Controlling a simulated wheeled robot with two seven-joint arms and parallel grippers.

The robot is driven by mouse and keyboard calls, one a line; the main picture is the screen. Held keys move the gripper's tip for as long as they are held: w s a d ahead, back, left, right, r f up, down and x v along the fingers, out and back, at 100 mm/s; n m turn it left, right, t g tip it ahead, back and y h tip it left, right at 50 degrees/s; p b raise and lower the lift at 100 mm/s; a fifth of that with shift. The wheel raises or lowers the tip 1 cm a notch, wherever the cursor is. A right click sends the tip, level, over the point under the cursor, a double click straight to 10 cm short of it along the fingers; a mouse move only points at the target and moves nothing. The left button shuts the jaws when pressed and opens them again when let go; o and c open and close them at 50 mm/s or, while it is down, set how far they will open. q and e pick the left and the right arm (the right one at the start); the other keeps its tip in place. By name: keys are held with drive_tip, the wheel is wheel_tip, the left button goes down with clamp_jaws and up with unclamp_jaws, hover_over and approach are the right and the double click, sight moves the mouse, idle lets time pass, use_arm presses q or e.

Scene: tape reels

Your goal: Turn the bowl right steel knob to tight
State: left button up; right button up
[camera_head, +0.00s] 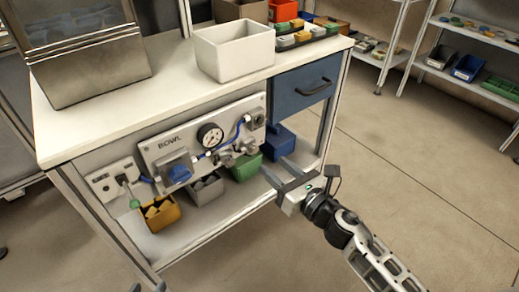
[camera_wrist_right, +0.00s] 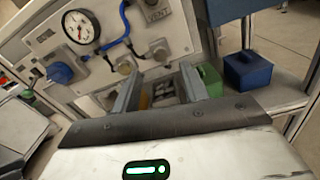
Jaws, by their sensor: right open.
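A grey panel marked BOWL (camera_head: 160,148) is fixed to the front of the bench. The right steel knob (camera_head: 246,146) sits at the panel's lower right, beside another steel knob (camera_head: 222,157). In the right wrist view the right steel knob (camera_wrist_right: 160,51) shows just beyond the fingertips, and the other steel knob (camera_wrist_right: 123,66) is at its left. My right gripper (camera_head: 272,163) is open and empty, in front of the panel's lower right, apart from the knob. Its two fingers (camera_wrist_right: 160,72) point toward the panel. My left gripper is not in view.
A round gauge (camera_head: 210,136), blue hoses and a blue knob (camera_head: 178,172) are on the panel. Yellow (camera_head: 160,213), grey (camera_head: 207,190), green (camera_head: 246,167) and blue (camera_head: 279,142) bins stand below. A white bin (camera_head: 235,50) is on the bench. The floor at right is clear.

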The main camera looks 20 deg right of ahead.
sight(256, 150)
drive_tip(key=x, duration=0.7)
clamp_jaws()
